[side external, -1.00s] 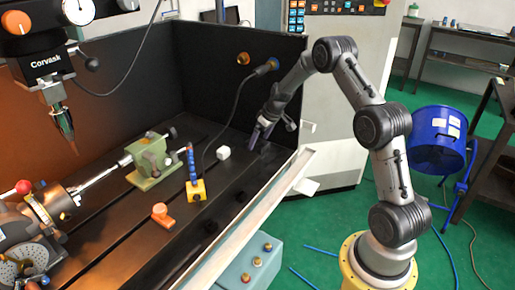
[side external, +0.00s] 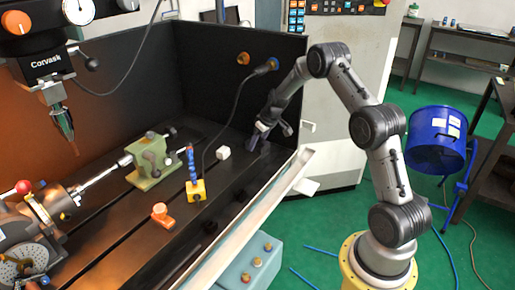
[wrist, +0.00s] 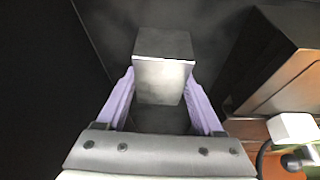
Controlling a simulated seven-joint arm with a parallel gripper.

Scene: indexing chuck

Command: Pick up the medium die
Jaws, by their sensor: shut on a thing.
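A grey metal block (wrist: 163,75), which I take to be the medium die, stands between the two pale purple fingers of my gripper (wrist: 165,95) in the wrist view. The fingers are shut on its sides, and its far end extends beyond the fingertips. In the side view my gripper (side external: 259,138) is low over the dark bed near the back right wall. A small light patch shows at the gripper there, but the die is mostly hidden. Whether it touches the bed is unclear.
A white cube (side external: 223,153) sits on the bed just left of my gripper. A yellow-based holder with a blue column (side external: 196,188), an orange piece (side external: 160,214) and a green tailstock (side external: 150,165) stand further left. A dark cable (side external: 237,100) hangs close by.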

